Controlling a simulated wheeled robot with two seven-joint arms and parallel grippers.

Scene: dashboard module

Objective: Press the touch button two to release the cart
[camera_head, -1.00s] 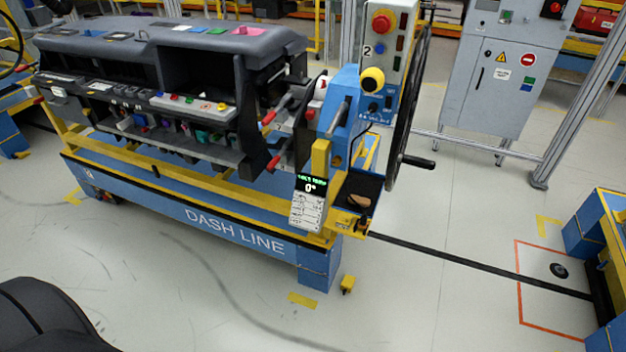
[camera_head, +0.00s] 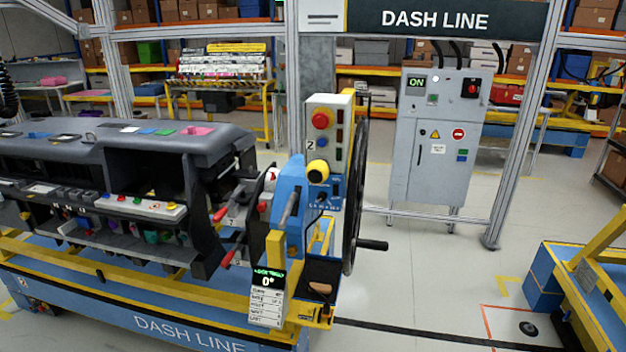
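A grey control panel (camera_head: 343,125) marked "2" stands at the right end of the dashboard cart. It carries a red mushroom button (camera_head: 321,119) on a yellow base and a small blue button (camera_head: 323,143) below it. A round yellow knob or button (camera_head: 317,170) with a dark side sits lower, in front of the panel's blue lower part. I cannot tell which of these is touch button two. The blue and yellow cart (camera_head: 140,312) bears the dark dashboard module (camera_head: 120,150). Neither of my grippers is in view.
A large black handwheel (camera_head: 353,200) with a handle (camera_head: 373,245) stands beside the panel. A grey cabinet (camera_head: 435,140) showing "ON" stands behind, near a metal post (camera_head: 520,130). Another blue and yellow stand (camera_head: 590,275) is at right. The floor between is mostly clear.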

